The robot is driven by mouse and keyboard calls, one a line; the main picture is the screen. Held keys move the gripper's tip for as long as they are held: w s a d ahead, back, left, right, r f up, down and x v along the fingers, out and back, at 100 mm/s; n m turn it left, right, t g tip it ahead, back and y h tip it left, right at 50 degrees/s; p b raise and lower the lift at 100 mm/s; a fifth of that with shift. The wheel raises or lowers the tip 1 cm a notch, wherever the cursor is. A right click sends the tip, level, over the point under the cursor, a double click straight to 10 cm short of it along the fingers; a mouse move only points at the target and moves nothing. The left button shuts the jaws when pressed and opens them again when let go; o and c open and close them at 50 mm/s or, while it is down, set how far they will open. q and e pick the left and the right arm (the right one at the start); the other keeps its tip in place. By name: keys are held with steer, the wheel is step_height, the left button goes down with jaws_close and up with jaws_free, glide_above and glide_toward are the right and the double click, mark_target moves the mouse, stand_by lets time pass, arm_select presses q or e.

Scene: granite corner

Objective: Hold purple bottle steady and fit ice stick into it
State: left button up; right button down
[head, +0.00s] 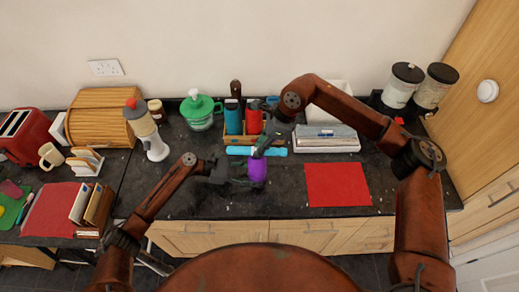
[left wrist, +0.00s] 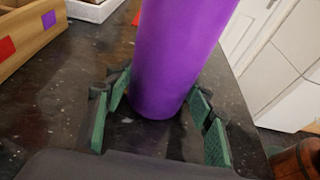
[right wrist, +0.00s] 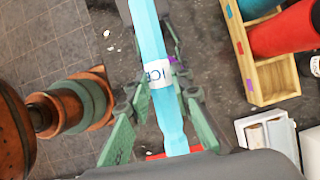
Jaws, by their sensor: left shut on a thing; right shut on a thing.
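The purple bottle (head: 257,173) stands about upright near the front of the dark counter, left of the red mat. My left gripper (head: 241,178) is shut on it from the left; in the left wrist view the bottle (left wrist: 178,60) rises between the green finger pads. The light blue ice stick (head: 238,150) lies crosswise in the head view, just behind the bottle's top. My right gripper (head: 264,149) is shut on the stick. In the right wrist view the stick (right wrist: 150,40), with a white label, runs between the fingers and hides most of the bottle. The bottle's mouth is not clear.
A wooden organizer (head: 229,139) with several bottles stands behind the stick. A white tray (head: 325,148) is to its right. The red mat (head: 337,184) lies right of the bottle. A green-lidded jar (head: 199,112) stands at the back left.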

steer(key=shift+f, duration=0.55)
steer(key=c, duration=1.7)
jaws_free()
steer(key=v, duration=1.2)
